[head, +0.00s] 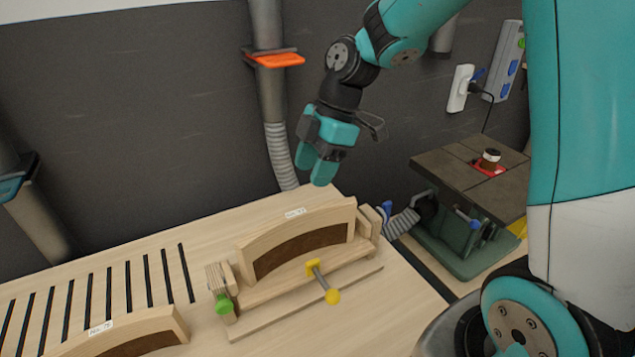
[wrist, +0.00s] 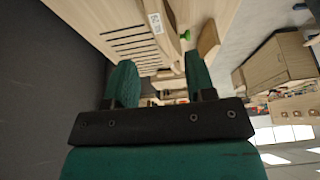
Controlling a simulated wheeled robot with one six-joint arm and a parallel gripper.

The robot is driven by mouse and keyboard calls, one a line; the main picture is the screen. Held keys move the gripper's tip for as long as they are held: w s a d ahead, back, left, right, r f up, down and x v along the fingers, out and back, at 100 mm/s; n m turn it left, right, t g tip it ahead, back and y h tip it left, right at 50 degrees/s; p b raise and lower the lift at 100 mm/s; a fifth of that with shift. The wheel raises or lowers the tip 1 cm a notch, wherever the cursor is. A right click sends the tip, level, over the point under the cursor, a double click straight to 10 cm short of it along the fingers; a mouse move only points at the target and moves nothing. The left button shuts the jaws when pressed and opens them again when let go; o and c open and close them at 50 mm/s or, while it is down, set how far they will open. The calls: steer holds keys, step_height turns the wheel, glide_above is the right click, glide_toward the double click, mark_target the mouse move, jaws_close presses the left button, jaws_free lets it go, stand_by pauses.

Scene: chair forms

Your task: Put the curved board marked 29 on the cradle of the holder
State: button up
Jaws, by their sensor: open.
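A pale wooden curved board (head: 294,240) with a dark inner arc stands upright at the holder (head: 300,287), between its end blocks. Its top edge bears a small white label, too blurred to read surely.
The table has a row of dark slots (head: 107,290) on the left. The holder carries a green knob (head: 223,304) and a yellow-ended clamp (head: 323,282). A machine with a dark top (head: 465,170) stands at right. A grey pipe (head: 272,100) runs up the wall.

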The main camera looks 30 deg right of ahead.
steer(key=s+a+r+m, duration=0.2)
steer(key=s+a+m, duration=0.2)
steer(key=s, duration=0.6)
steer(key=s+a+r+m, duration=0.3)
steer(key=s+a+m, duration=0.2)
steer(key=s+m, duration=0.2)
steer(key=s, duration=0.2)
steer(key=shift+s+r, duration=0.3)
steer(key=shift+s, duration=0.1)
steer(key=shift+c, duration=0.4)
